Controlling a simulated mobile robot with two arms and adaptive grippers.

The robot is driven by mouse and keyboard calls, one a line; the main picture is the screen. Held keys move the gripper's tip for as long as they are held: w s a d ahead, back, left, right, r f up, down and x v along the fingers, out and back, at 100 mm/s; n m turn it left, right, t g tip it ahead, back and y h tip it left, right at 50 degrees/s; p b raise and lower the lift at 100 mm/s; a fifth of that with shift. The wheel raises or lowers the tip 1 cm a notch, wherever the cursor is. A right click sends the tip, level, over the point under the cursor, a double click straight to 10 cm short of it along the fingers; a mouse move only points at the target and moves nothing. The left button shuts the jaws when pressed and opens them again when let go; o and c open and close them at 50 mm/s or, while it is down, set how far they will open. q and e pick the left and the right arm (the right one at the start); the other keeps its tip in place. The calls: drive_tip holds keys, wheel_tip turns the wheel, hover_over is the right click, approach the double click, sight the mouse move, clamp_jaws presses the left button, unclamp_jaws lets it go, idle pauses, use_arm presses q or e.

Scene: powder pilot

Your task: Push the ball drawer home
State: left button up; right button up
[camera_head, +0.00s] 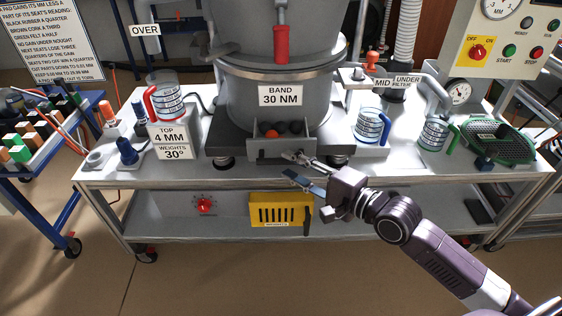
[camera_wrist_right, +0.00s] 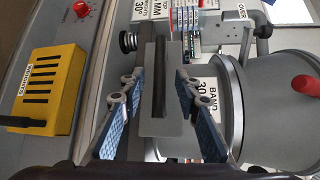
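The ball drawer (camera_head: 267,152) is a small grey drawer low at the front of the machine, under the drum marked BAND 30 NM. It stands out from the base, and an orange ball (camera_head: 271,134) and dark balls (camera_head: 295,127) show over its front. My right gripper (camera_head: 289,164) is open just in front of the drawer's face. In the right wrist view the drawer's grey face (camera_wrist_right: 174,120) with a long dark bar or slot lies between and beyond the blue-padded fingers (camera_wrist_right: 158,80). I cannot tell whether they touch it. My left gripper is not in view.
A green sieve (camera_head: 500,142) lies at the far right. A yellow box (camera_head: 282,211) sits on the lower shelf, below my gripper. The bench front edge (camera_head: 200,177) is clear.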

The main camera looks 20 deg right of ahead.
sight(286, 163)
drive_tip(key=shift+x, duration=2.05)
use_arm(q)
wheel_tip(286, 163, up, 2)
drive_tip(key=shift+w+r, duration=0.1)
use_arm(e)
drive_tip(key=shift+f, duration=0.1)
clamp_jaws()
